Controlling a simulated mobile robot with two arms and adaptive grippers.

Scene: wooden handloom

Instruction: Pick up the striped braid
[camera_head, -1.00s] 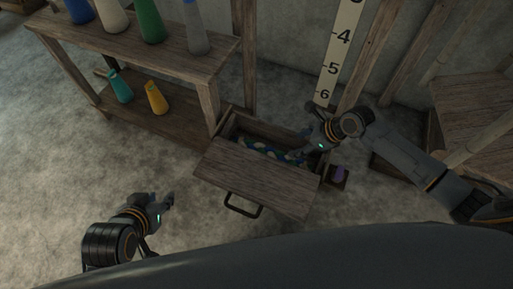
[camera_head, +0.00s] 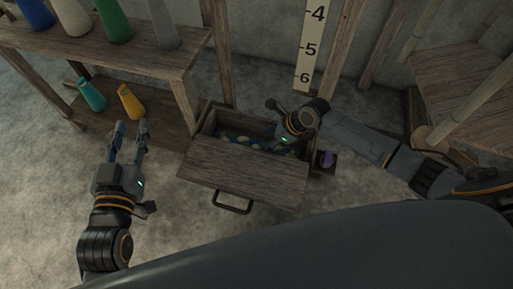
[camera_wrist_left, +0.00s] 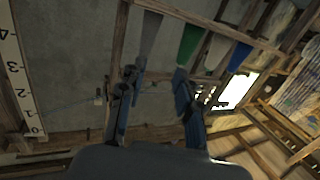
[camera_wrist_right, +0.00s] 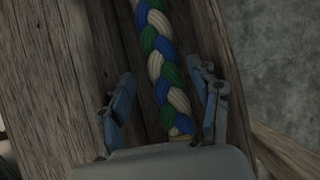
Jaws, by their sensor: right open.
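The striped braid (camera_head: 240,140), in blue, green and cream strands, lies inside the open wooden drawer (camera_head: 245,176). In the right wrist view the braid (camera_wrist_right: 160,62) runs lengthwise along the drawer bottom, and its near end is hidden by my gripper's body. My right gripper (camera_wrist_right: 165,95) is open, with one finger on each side of the braid; I cannot tell if they touch it.
A numbered ruler (camera_head: 311,50) stands behind.

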